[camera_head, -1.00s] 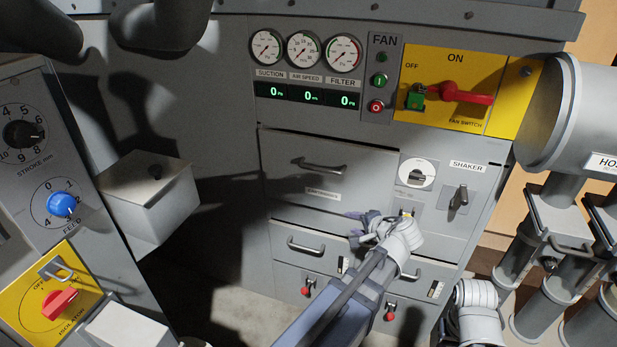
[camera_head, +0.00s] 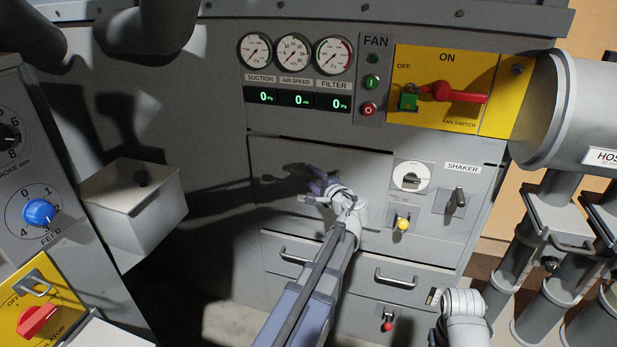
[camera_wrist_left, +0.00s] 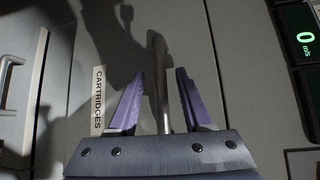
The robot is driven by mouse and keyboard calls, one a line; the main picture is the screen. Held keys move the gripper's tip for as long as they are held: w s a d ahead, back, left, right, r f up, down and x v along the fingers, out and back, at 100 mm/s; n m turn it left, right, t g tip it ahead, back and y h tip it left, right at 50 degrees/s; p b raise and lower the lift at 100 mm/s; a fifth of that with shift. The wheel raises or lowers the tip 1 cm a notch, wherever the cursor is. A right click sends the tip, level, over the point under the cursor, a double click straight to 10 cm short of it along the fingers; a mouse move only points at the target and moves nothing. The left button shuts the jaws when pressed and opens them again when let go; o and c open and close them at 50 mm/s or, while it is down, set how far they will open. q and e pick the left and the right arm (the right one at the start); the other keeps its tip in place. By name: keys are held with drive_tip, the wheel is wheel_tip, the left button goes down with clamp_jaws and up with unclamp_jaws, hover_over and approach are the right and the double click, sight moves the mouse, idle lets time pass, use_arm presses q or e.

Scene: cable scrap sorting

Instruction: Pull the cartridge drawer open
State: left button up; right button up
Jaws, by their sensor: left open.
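The cartridge drawer (camera_head: 275,155) is the wide grey upper front in the cabinet, and it looks flush with the panel around it. Its CARTRIDGES label (camera_wrist_left: 98,100) reads sideways in the left wrist view. My left gripper (camera_head: 312,183) is at the drawer front and covers its handle in the head view. In the left wrist view the handle (camera_wrist_left: 157,75) runs between the two purple fingers of this gripper (camera_wrist_left: 155,90). The fingers are apart, one on each side of the bar, with visible gaps. My right gripper is not in view.
Two smaller drawers with handles (camera_head: 396,281) sit below. A dial (camera_head: 411,177), a yellow knob (camera_head: 403,224) and the shaker lever (camera_head: 456,201) are to the right. The fan switch (camera_head: 455,93) is above. A grey box (camera_head: 133,205) juts out at left.

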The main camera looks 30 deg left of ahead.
use_arm(q)
drive_tip(key=shift+x, duration=1.2)
drive_tip(key=shift+c, duration=0.3)
clamp_jaws()
